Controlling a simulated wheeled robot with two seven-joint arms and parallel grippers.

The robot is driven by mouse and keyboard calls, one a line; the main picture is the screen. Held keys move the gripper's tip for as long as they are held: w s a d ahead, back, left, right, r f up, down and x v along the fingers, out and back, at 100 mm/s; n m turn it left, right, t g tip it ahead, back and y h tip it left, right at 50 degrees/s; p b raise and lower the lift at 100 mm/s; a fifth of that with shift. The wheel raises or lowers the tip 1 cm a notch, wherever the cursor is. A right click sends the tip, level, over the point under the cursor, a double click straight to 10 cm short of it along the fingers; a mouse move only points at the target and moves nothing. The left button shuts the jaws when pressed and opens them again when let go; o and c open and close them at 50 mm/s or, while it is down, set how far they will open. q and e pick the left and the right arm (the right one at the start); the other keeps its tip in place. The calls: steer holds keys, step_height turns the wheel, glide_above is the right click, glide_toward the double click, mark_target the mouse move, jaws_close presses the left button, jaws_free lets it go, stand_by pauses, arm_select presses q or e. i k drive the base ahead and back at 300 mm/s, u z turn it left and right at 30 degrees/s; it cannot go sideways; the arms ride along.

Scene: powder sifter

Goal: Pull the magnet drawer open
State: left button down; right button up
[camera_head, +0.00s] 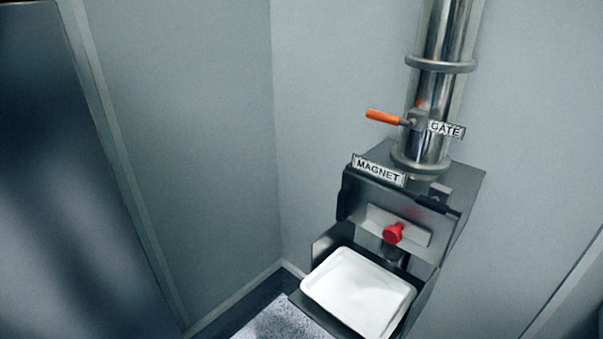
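The magnet drawer (413,228) is a light metal front plate on the dark metal housing (459,224), at the right of the head view. A red knob (393,233) sticks out from the drawer front. A "MAGNET" label (379,171) is on the housing's top front edge, above the drawer. The drawer front looks close against the housing; I cannot tell exactly how far in it sits. Neither of my grippers is in view.
A white tray (319,291) sits in the open bay below the drawer. A steel pipe (432,103) rises from the housing, with an orange gate handle (383,117) and "GATE" label (446,129). Walls stand behind and left; a dark panel (60,190) fills the far left.

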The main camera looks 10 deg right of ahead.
mark_target(357, 191)
steer(key=z, duration=0.15)
steer(key=k, duration=0.95)
steer(key=u, duration=1.3)
steer(key=i, duration=0.7)
steer(key=z, duration=0.65)
steer(key=i, duration=0.55)
steer(key=z, duration=0.5)
